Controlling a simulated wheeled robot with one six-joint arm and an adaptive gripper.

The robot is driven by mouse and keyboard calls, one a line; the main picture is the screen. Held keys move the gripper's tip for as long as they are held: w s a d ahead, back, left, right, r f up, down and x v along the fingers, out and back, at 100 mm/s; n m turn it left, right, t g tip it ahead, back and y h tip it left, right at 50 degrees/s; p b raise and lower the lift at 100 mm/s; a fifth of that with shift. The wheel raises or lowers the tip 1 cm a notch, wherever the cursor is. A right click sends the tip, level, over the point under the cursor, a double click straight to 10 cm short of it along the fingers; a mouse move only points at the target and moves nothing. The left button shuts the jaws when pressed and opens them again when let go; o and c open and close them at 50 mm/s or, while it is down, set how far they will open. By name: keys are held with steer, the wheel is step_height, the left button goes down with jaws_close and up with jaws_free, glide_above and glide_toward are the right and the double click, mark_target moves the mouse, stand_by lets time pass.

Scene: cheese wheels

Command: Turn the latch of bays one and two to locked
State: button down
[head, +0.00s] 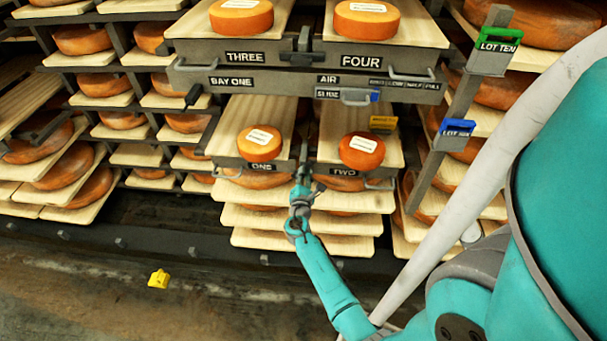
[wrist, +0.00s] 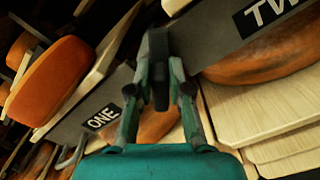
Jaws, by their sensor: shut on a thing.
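The dark latch (head: 304,152) stands roughly upright between the shelf fronts labelled ONE (head: 262,168) and TWO (head: 343,172) in the head view. My gripper (head: 302,182) is at the lower end of this latch. In the wrist view, the two fingers of my gripper (wrist: 158,85) are closed on the dark latch bar (wrist: 157,48), with the ONE label (wrist: 103,117) to the left and the TWO label (wrist: 268,12) at upper right. The fingers hide the lower part of the latch.
Above are bays THREE (head: 245,57) and FOUR (head: 361,61) with their own latch (head: 303,42). Orange cheese wheels sit on boards in bays one (head: 259,143) and two (head: 362,150). Green (head: 494,45) and blue (head: 453,134) tags hang at right. A yellow tag (head: 159,278) lies on the floor.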

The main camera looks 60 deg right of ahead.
steer(key=m, duration=0.5)
steer(key=shift+s+d+f, duration=0.1)
steer(key=shift+s+f, duration=0.2)
steer(key=shift+f, duration=0.1)
steer(key=m, duration=0.5)
steer(key=shift+f, duration=0.4)
steer(key=shift+s, duration=0.1)
steer(key=c, duration=1.1)
jaws_free()
steer(key=v, duration=1.2)
